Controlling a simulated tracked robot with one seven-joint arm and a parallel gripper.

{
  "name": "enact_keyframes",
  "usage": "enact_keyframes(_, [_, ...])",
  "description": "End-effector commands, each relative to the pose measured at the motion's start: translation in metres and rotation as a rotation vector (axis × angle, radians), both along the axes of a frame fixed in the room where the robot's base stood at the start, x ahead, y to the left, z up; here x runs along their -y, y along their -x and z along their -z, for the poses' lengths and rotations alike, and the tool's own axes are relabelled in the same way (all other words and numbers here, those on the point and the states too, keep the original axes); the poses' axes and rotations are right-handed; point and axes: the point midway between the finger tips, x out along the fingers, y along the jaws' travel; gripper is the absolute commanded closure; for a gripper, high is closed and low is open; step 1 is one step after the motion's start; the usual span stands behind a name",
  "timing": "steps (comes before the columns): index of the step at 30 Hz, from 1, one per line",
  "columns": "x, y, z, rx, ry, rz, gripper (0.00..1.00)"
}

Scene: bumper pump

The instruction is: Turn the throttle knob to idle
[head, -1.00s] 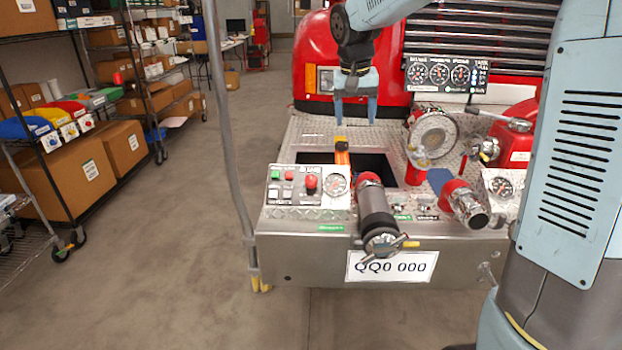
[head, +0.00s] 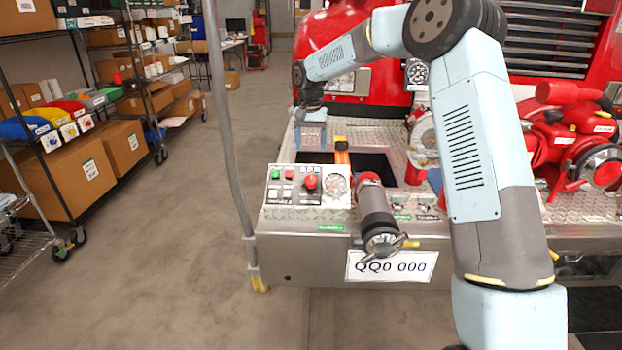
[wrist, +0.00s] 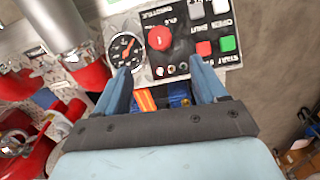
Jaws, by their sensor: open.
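The red throttle knob (head: 311,182) stands on the white control panel (head: 283,197) at the front left corner of the metal deck. In the wrist view the knob (wrist: 159,38) is just beyond my fingertips and between their lines, with "THROTTLE" and "IDLE" lettering near it, upside down. My gripper (head: 310,142) is above the deck, behind the panel in the head view. In the wrist view its two blue fingers (wrist: 165,78) are apart, with nothing between them at the tips. The knob's exact pointer setting is too small to tell.
A round gauge (wrist: 126,49) sits beside the knob, with green (wrist: 228,44) and red buttons on its other side. A capped grey pipe (head: 379,220) sticks out right of the panel. A grey pole (head: 226,140) stands left of the deck.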

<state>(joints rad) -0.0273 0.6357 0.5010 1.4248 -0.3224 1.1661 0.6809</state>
Motion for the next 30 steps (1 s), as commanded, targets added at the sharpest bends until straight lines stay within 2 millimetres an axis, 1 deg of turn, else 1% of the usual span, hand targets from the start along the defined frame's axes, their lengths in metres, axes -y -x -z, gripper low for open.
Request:
enact_keyframes(5, [0.001, 0.001, 0.027, -0.003, 0.001, 0.0, 0.29])
enact_keyframes(15, [0.001, 0.001, 0.087, -0.003, 0.001, -0.001, 0.29])
enact_keyframes(18, [0.001, 0.001, 0.101, -0.002, 0.001, 0.0, 0.29])
enact_keyframes(21, [0.001, 0.001, 0.114, -0.002, 0.0, -0.002, 0.29])
enact_keyframes(24, [0.001, 0.001, 0.122, -0.001, 0.001, -0.001, 0.29])
enact_keyframes(30, [0.0, 0.001, 0.13, 0.001, 0.0, -0.002, 0.29])
